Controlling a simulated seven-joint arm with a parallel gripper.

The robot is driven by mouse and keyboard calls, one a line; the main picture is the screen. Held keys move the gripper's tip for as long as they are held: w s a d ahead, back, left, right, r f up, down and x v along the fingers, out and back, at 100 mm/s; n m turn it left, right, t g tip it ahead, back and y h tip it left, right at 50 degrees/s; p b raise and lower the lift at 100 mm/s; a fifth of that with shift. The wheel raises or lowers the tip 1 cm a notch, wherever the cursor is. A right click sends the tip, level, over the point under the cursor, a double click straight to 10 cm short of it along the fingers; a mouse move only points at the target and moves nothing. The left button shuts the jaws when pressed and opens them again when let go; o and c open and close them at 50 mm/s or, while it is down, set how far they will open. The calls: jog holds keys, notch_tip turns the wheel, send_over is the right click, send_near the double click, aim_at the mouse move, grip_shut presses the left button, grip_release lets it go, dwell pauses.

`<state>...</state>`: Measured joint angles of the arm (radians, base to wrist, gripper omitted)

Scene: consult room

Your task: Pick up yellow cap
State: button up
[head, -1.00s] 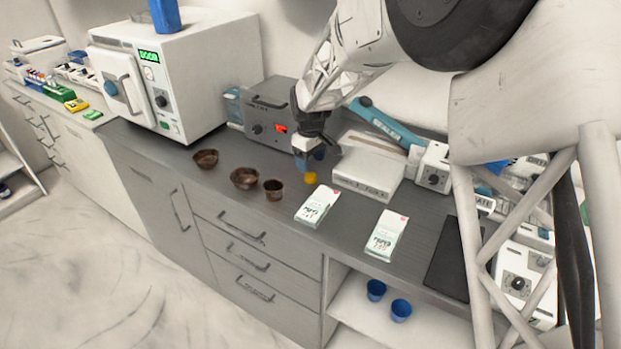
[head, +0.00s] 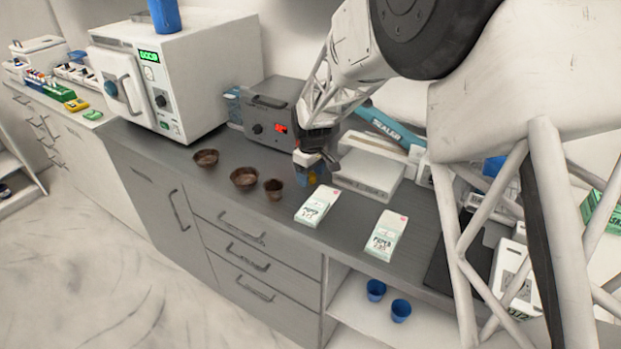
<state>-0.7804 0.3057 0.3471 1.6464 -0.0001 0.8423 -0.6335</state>
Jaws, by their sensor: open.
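The yellow cap (head: 312,180) is a small spot on the dark counter, below and between my gripper's fingers; most of it is hidden. My gripper (head: 318,164) is open, pointing down just over the cap. Whether the fingers reach down beside the cap or stay above it I cannot tell. Something blue (head: 301,174) shows right beside the cap, partly covered by the gripper.
Brown cups (head: 244,178) stand to the left on the counter (head: 215,215). Two paper packs (head: 317,205) lie in front.

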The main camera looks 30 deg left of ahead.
aim_at(311, 175)
jog(key=shift+c, duration=0.2)
jog(key=c, duration=1)
jog(key=shift+r, duration=0.1)
jog(key=shift+r, duration=0.75)
notch_tip(311, 175, up, 2)
jog(key=shift+r, duration=0.1)
jog(key=s+d, duration=0.3)
jog(key=s, duration=0.1)
jog(key=s+d, duration=0.3)
jog(key=d, duration=0.1)
jog(key=s+d+r, duration=0.1)
jog(key=s+d, duration=0.3)
jog(key=shift+s, duration=0.3)
